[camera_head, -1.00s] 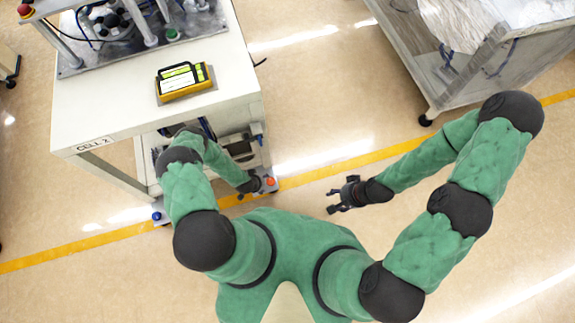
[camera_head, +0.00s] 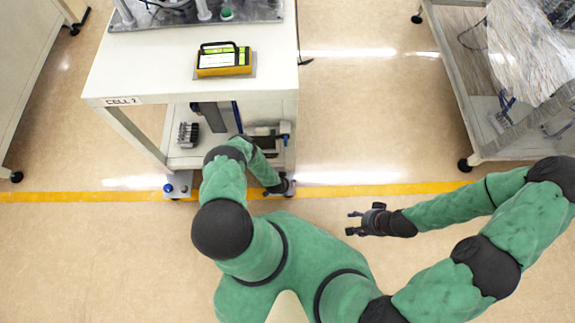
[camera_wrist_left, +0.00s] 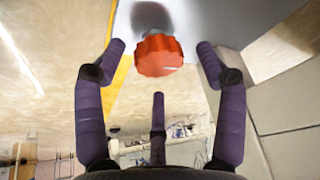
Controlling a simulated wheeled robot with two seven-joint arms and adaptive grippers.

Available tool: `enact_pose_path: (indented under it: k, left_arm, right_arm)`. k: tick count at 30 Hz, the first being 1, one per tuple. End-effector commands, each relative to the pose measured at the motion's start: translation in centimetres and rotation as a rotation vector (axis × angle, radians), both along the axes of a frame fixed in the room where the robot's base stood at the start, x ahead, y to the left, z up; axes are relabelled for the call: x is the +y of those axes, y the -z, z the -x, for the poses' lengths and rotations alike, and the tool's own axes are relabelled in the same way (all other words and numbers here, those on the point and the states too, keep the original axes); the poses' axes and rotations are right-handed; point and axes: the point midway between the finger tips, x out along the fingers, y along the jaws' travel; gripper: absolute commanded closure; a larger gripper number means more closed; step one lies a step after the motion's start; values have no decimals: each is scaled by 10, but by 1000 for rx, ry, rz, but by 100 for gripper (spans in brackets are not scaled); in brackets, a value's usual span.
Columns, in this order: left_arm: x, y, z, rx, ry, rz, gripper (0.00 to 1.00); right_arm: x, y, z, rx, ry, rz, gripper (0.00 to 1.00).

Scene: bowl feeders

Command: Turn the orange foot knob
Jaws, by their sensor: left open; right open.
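The orange foot knob (camera_wrist_left: 158,55) shows in the left wrist view, between and just ahead of the spread fingers of my left gripper (camera_wrist_left: 160,62). The fingers look apart from the knob. In the head view my left gripper (camera_head: 284,186) is low at the front right foot of the CELL 2 bench (camera_head: 130,82), and the orange knob is hidden there. My right gripper (camera_head: 358,222) is open and empty, above the floor to the right of the bench.
A blue foot knob (camera_head: 168,188) is at the bench's front left foot. A yellow device (camera_head: 224,62) lies on the bench top. A wheeled cart (camera_head: 468,120) stands at the right. The floor between bench and cart is clear.

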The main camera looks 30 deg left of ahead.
Motion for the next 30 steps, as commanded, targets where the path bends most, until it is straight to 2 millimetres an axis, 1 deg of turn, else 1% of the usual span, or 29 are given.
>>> enact_pose_path:
  k: [1, 4, 13, 14, 15, 17, 18, 19, 20, 30]
  left_arm:
    - [0, 5, -2, 0, 0, 0, 29]
    - [-1, 9, -3, 1, 0, 1, 29]
    - [-1, 10, -4, 0, 0, 0, 29]
    - [-1, 9, -4, 0, 0, 0, 31]
    - [-1, 9, -4, 0, 0, 0, 43]
    - [-1, 9, -4, 0, 0, 0, 60]
    - [-1, 9, -4, 0, 0, 0, 71]
    - [0, 9, -5, 0, 0, 0, 79]
    - [0, 9, -5, 0, 0, 0, 81]
    - [2, 9, -7, -4, 3, -4, 81]
  right_arm:
    - [0, 4, 0, 0, 0, 0, 46]
    - [0, 6, 0, 0, 0, 0, 46]
    - [0, 6, 0, -1, 0, 0, 46]
    - [0, 6, 0, -1, 0, 0, 46]
    - [0, 6, 0, -1, 0, 0, 46]
    - [0, 6, 0, -1, 0, 0, 46]
    - [0, 6, 0, -1, 0, 0, 46]
    - [0, 6, 0, -1, 0, 0, 46]
    - [0, 6, 0, -1, 0, 0, 46]
    - [0, 6, 0, -1, 0, 0, 46]
